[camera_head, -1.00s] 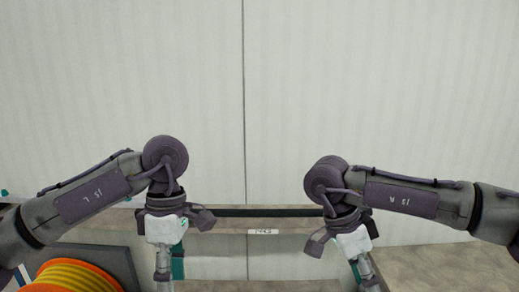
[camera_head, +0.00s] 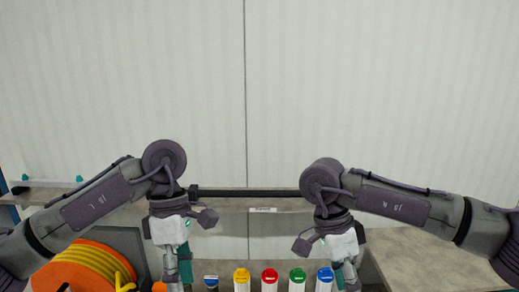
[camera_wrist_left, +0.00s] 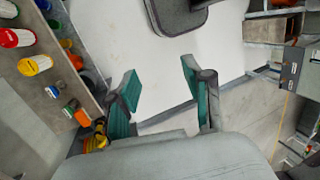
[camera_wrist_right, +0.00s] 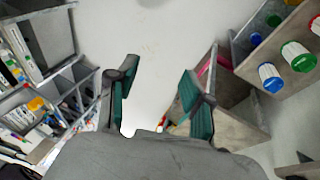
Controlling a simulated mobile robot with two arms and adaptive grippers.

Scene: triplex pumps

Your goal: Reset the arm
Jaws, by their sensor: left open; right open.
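My left arm comes in from the left in the head view and bends down at its wrist. The left gripper (camera_wrist_left: 160,95) is open and empty in the left wrist view, its two green-padded fingers apart above a pale floor. My right arm mirrors it from the right. The right gripper (camera_wrist_right: 158,95) is open and empty in the right wrist view, also over pale floor. In the head view both grippers hang down at the bottom edge, and their fingertips are cut off.
A shelf (camera_head: 227,203) runs along the pale wall. Jars with yellow (camera_head: 242,275), red (camera_head: 270,275), green (camera_head: 298,275) and blue (camera_head: 325,275) lids stand in a row between the arms. An orange-yellow reel (camera_head: 82,270) is at lower left. A grey-brown worktop (camera_head: 425,258) lies at right.

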